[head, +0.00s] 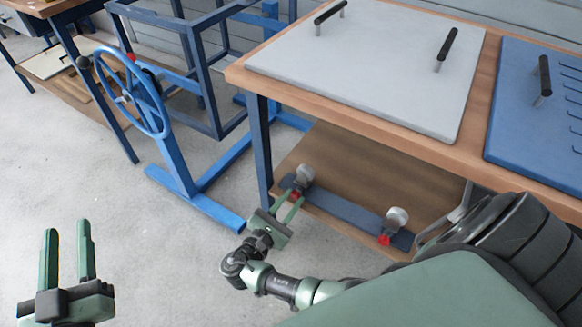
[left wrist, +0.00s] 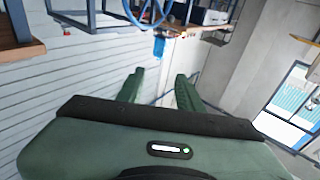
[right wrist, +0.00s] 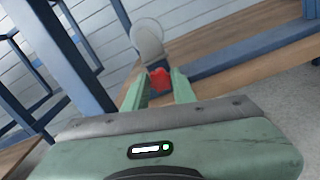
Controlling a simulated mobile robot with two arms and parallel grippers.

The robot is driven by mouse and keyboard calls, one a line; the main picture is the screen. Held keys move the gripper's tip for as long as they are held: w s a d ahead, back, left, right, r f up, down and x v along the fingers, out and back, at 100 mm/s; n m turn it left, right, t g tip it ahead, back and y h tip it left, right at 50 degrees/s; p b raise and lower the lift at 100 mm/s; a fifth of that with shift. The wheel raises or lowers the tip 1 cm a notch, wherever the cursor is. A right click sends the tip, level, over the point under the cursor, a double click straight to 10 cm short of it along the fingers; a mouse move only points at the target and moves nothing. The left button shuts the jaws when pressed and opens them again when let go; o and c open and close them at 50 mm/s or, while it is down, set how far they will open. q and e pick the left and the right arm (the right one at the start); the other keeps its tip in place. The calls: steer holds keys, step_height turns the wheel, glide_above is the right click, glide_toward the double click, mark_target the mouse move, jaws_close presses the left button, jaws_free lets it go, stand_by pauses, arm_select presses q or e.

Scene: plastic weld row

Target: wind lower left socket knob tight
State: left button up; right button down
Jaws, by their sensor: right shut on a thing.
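The lower left socket (head: 305,174) is a pale round cup at the left end of a dark blue bar (head: 345,210) on the bench's lower shelf. Its red knob (right wrist: 160,80) shows between the fingers of my right gripper (right wrist: 159,88) in the right wrist view. The right gripper is shut on this knob, and the fingers partly hide it in the head view. My left gripper (head: 67,228) is open and empty above the floor at the lower left, far from the bar.
A second pale socket (head: 396,218) with a red knob (head: 384,240) sits at the bar's right end. The wooden bench top (head: 470,140) overhangs the shelf, with a dark blue leg (head: 259,140) beside my right gripper. A blue handwheel stand (head: 170,160) stands left; floor between is clear.

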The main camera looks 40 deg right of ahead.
steer(key=shift+r+n+p, duration=0.1)
steer(key=shift+n+p, duration=0.5)
steer(key=shift+p, duration=0.05)
steer(key=shift+n+p, duration=0.6)
steer(key=shift+p, duration=0.05)
arm_select(q)
steer(key=s+a+f+g+y, duration=0.1)
steer(key=s+f+g, duration=0.1)
steer(key=f+g, duration=0.2)
steer(key=s+a+f+g+y, duration=0.2)
steer(key=s+f+g, duration=0.1)
steer(key=f, duration=0.7)
steer(key=shift+s+a+g, duration=0.2)
steer(key=shift+s+g, duration=0.05)
steer(key=shift+g, duration=0.55)
arm_select(e)
steer(key=c, duration=1.4)
jaws_free()
steer(key=shift+c, duration=0.2)
steer(key=shift+a, duration=0.15)
